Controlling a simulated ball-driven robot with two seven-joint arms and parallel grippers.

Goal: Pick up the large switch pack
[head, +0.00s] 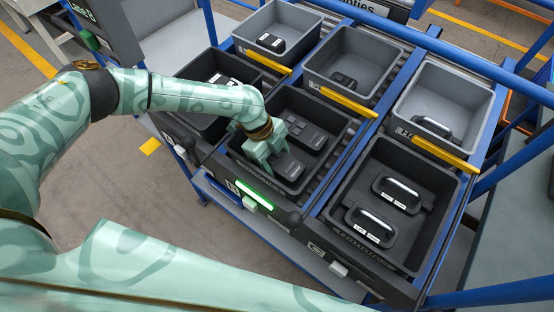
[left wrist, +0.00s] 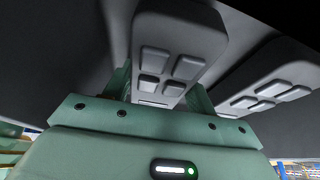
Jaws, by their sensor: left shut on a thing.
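A dark grey switch pack (head: 288,168) lies in the near part of the front middle black bin (head: 240,160). My left gripper (head: 268,155) reaches down into this bin and is shut on that pack. In the left wrist view the pack (left wrist: 172,45), with several raised light grey buttons, sits between the green fingers, which partly hide it. A second switch pack (head: 312,137) lies just behind it in the same bin and also shows at the right of the left wrist view (left wrist: 280,88). I cannot tell whether the held pack is off the bin floor. My right gripper is not in view.
The front right black bin (head: 448,205) holds packs with handles (head: 398,192). The front left bin (head: 190,72) is partly hidden by my arm. Grey bins (head: 345,45) with a few items stand behind. Blue rack rails (head: 350,150) run between bins. A green light (head: 255,193) glows on the front edge.

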